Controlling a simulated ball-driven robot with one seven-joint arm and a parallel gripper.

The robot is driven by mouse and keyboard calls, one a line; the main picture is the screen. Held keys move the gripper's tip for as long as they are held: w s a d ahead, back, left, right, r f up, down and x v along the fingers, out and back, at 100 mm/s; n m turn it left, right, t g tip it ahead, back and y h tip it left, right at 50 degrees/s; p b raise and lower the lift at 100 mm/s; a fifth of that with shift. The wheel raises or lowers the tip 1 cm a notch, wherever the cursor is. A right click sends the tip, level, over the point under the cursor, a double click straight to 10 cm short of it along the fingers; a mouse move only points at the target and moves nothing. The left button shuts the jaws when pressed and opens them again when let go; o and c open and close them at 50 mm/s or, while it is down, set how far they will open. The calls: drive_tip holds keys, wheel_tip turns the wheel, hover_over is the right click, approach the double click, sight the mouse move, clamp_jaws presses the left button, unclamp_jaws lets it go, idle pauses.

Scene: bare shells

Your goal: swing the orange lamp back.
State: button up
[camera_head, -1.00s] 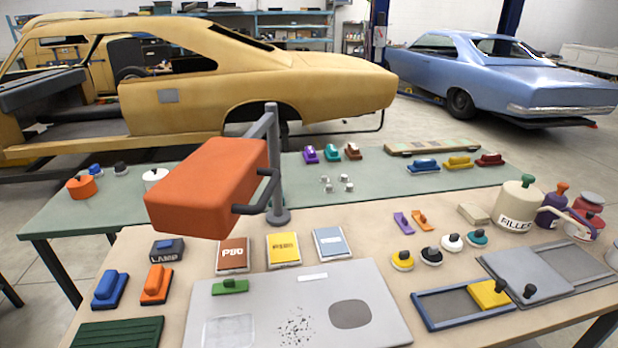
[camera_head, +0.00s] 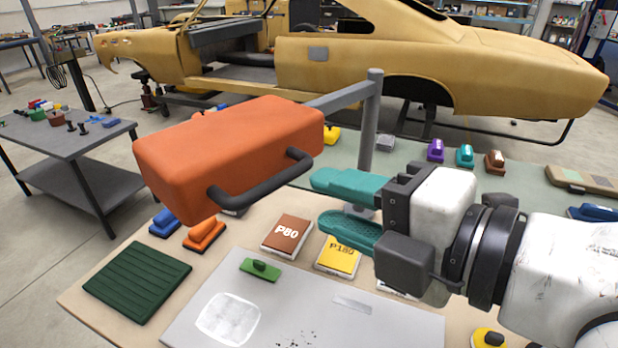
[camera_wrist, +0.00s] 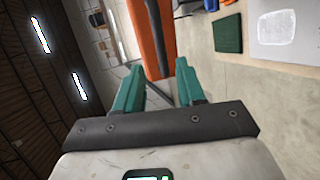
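The orange lamp (camera_head: 235,140) is a large box head held level above the bench. It hangs on a grey swing arm (camera_head: 335,97) from an upright grey post (camera_head: 371,130). A black bar handle (camera_head: 262,187) is on its near side. My gripper (camera_head: 320,203) has teal fingers spread apart with nothing between them. It is just right of the lamp and its handle, pointing left, in front of the post, whose base it partly hides. In the wrist view the orange lamp (camera_wrist: 152,45) is ahead, beyond the gap between the open fingers (camera_wrist: 162,75).
Below are the sanding packs P80 (camera_head: 288,235) and P180 (camera_head: 338,256), an orange block (camera_head: 204,235), a dark green ridged pad (camera_head: 137,282) and a grey panel (camera_head: 300,320). A grey side table (camera_head: 85,140) stands left. A tan car shell (camera_head: 440,60) stands behind.

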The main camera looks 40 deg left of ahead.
sight(280, 185)
drive_tip(key=p+x, duration=0.1)
drive_tip(key=x, duration=0.9)
drive_tip(key=shift+f+p, duration=0.1)
drive_tip(key=shift+p, duration=0.3)
drive_tip(key=shift+d, duration=0.1)
drive_tip(key=shift+c, duration=0.2)
clamp_jaws()
